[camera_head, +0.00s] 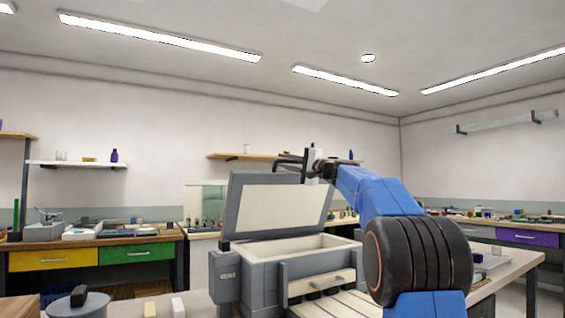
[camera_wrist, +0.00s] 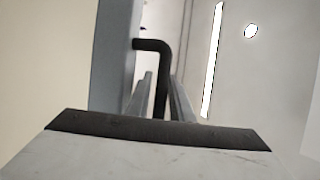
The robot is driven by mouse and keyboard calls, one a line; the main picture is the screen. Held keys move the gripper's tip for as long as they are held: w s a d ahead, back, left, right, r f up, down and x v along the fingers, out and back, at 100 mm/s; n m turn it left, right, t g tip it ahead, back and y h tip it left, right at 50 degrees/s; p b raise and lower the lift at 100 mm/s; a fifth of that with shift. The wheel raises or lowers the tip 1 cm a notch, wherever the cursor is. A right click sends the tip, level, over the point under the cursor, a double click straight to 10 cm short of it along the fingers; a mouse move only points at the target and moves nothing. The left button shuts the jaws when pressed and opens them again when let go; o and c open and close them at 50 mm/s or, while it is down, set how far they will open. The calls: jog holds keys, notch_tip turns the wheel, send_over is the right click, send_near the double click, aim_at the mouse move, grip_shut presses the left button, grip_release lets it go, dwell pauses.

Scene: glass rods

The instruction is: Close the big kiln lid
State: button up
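The big kiln (camera_head: 300,262) stands in front of me, a grey box with a pale inside. Its lid (camera_head: 278,207) is raised, tilted back, with its cream inner face towards me. A black bent handle (camera_head: 290,158) is at the lid's top edge. My gripper (camera_head: 312,163) is at that edge, reached over from the right by my blue arm. In the wrist view the handle (camera_wrist: 161,80) runs between the two grey fingers, which look closed in on it. The lid's grey frame (camera_wrist: 110,50) is just left of them. The exact finger contact is hard to see.
A table (camera_head: 505,268) with small items is at the right. A round grey object (camera_head: 76,304) and small pale blocks (camera_head: 178,306) are at the front left. Benches with drawers (camera_head: 65,258) and shelves line the walls. The space above the kiln opening looks clear.

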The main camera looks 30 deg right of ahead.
jog(key=shift+w+a+r, duration=0.15)
jog(key=shift+w+a, duration=0.15)
jog(key=shift+w, duration=0.25)
grip_shut()
jog(key=shift+s, duration=0.1)
